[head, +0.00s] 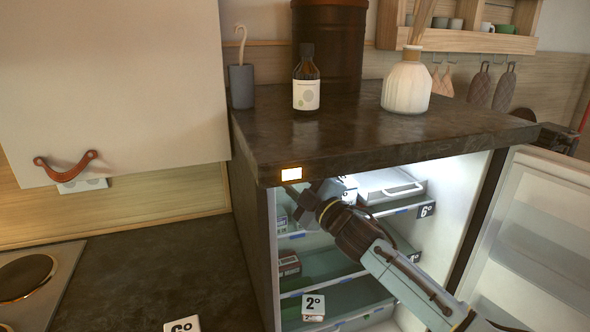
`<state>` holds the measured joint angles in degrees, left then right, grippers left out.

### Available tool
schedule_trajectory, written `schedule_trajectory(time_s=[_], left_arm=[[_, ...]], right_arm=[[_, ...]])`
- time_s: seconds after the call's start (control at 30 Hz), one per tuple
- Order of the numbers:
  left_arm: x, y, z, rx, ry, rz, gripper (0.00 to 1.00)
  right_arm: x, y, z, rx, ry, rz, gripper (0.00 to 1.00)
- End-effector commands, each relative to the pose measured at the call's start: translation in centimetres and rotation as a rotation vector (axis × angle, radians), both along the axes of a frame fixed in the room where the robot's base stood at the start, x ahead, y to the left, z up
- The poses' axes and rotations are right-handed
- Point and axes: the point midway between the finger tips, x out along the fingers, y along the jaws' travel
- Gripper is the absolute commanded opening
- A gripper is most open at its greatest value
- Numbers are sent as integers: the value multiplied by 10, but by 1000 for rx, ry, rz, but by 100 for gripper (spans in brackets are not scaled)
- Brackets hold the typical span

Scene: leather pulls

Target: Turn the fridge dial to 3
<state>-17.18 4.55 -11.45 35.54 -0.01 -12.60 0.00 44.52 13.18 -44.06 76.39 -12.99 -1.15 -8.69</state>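The fridge (440,240) stands open under the dark worktop, with its door (540,235) swung out to the right. My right arm comes in from the lower right. Its gripper (306,197) is at the upper front left of the fridge opening, just below a small glowing panel (291,174) on the worktop's front edge. I cannot make out the dial or any number on it; the gripper may hide it. The fingers are too small and overlapped to show whether they are open or shut. My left gripper is not in view.
Shelves inside carry tags reading 6° (426,211) and 2° (313,305), and a small box (288,263). A brown bottle (306,80), a white vase (407,82) and a grey holder (241,86) stand on the worktop (380,130). A cabinet with a leather pull (66,170) is at left.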

Motion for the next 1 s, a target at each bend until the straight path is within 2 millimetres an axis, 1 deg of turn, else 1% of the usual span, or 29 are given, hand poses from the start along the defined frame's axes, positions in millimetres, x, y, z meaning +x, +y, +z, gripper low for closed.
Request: schedule_trajectory(time_s=[0.03, 0.23, 0.4, 0.8, 0.83, 0.97, 1.0], left_arm=[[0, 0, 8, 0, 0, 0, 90], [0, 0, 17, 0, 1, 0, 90], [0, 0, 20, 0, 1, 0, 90], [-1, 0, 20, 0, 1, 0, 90], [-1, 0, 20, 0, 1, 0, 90], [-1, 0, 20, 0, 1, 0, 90], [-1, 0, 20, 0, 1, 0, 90]], right_arm=[[0, -1, 3, -28, -7, -1, 10], [1, -1, 2, -100, -32, -2, 10], [1, -1, 1, -127, -40, -2, 10], [0, -1, 0, -131, -41, -1, 10], [0, -1, 0, -131, -41, -1, 37], [0, -1, 1, -131, -42, -1, 54], [0, -1, 1, -130, -42, -1, 55]])
